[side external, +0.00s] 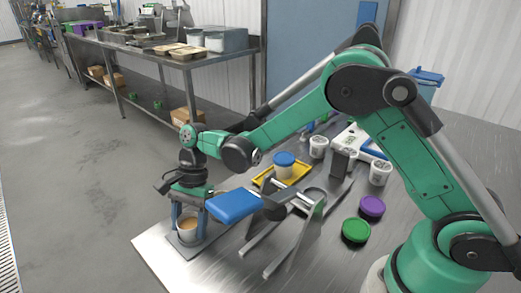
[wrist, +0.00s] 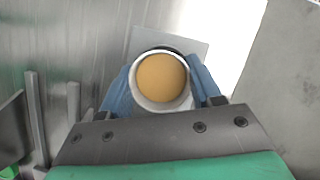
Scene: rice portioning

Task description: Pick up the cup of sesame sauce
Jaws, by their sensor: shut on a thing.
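The cup of sesame sauce (side external: 189,229) is a white cup filled with tan sauce. It stands upright at the near left corner of the steel table in the side view, over a grey square plate (side external: 184,248). I cannot tell whether it touches the plate. In the wrist view the cup (wrist: 161,82) is seen from above, with its round sauce surface in full view. My gripper (side external: 190,217) points down over the cup. Its blue fingers (wrist: 160,92) are shut on the cup from both sides.
Green (side external: 356,230) and purple (side external: 372,206) lids lie at the right. The table edge is close to the cup.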

